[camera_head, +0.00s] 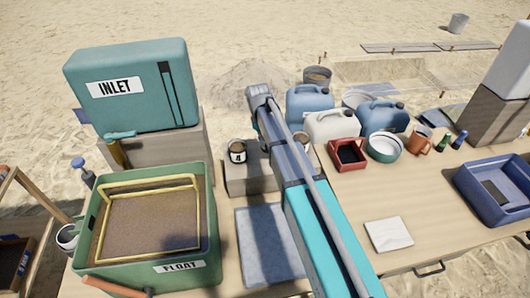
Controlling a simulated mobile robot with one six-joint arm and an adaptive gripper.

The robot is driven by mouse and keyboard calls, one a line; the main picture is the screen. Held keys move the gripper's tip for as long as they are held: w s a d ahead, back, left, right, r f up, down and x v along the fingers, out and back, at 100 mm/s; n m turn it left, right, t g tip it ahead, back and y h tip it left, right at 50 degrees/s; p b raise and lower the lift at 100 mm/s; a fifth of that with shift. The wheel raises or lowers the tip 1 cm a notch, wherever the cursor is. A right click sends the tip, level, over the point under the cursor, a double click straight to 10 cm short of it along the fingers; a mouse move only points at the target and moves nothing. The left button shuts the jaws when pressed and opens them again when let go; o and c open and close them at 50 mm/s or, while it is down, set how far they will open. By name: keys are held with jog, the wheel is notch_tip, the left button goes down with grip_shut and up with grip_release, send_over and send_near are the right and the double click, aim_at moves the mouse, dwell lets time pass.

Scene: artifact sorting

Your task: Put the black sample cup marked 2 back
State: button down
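A small dark cup (237,152) with a pale label stands upright on the left part of a grey block (245,180). Its mark looks like a 4 but is too small to be sure. A second cup (301,139) stands at the block's right side, partly hidden behind my arm, and its mark cannot be read. I cannot make out a cup marked 2. My arm crosses the middle of the view, from the bottom up past the block. My gripper is not visible, so what it holds cannot be told.
A green FLOAT tub (208,215) with a yellow frame stands at left, below a teal INLET tank (130,85). A grey mat (265,245) lies in front of the block. Jugs (332,127), a red tray (347,154) and a blue bin (495,190) are right. A white pad (389,234) lies front right.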

aim_at(263, 148)
jog(key=shift+w+f, duration=0.4)
jog(key=shift+f, duration=0.15)
jog(key=shift+b, duration=0.3)
jog(key=shift+w+a+f+b, duration=0.1)
jog(key=shift+w+f+b, duration=0.45)
jog(key=shift+f+b, duration=0.15)
jog(key=shift+s+f+b, duration=0.15)
jog(key=shift+f+b, duration=1.15)
jog(key=shift+f, duration=0.15)
jog(key=c, duration=0.8)
grip_release()
jog(key=shift+r, duration=0.2)
notch_tip(263, 148, up, 12)
jog(key=w+a+p, duration=0.1)
jog(key=p, duration=1.1)
jog(key=shift+w, duration=0.25)
